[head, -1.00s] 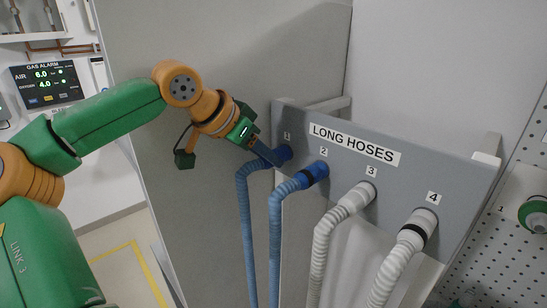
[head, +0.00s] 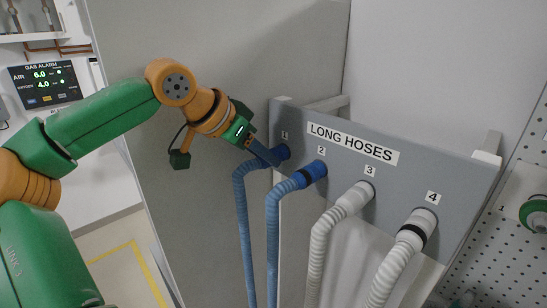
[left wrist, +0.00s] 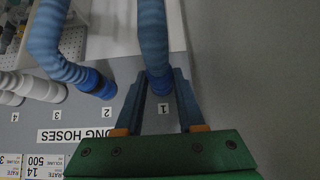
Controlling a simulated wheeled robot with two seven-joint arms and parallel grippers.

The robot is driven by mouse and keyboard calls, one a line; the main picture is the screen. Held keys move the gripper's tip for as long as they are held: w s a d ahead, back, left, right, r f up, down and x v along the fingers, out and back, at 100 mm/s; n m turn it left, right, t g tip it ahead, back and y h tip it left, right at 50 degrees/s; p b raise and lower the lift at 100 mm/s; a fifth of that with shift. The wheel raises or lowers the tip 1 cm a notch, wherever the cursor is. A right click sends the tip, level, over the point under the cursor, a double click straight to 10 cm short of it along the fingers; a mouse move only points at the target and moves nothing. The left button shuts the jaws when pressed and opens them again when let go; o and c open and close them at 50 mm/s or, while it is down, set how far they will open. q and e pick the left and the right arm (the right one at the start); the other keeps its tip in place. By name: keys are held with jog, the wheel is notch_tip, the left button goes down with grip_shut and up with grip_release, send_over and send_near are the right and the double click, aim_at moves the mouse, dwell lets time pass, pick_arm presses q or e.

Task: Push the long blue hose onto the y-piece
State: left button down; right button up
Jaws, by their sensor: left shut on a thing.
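The blue hose at place 1 (head: 240,200) hangs from the grey panel marked LONG HOSES, its end at the panel by the label 1. My left gripper (head: 272,156) is shut on this hose close to its end, with the fingers at the panel face. In the left wrist view, the hose (left wrist: 152,40) runs between the two blue-grey fingers of the gripper (left wrist: 160,88). I cannot make out the y-piece. My right gripper does not show.
The grey panel (head: 400,195) also bears white corrugated hoses at place 3 (head: 320,245) and place 4 (head: 390,268). A perforated board at the right edge carries a green round fitting (head: 536,214). A grey wall stands behind my left arm.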

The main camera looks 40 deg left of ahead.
aim_at(259, 168)
pick_arm(q)
jog(key=shift+s+f, duration=0.2)
jog(key=shift+f, duration=0.05)
jog(key=shift+s+a+r+b, duration=0.15)
jog(key=shift+s+b, duration=0.55)
jog(key=shift+s, duration=0.75)
jog(key=s+b, duration=0.1)
jog(key=s, duration=0.1)
jog(key=shift+s+a+r, duration=0.1)
jog(key=shift+s, duration=0.25)
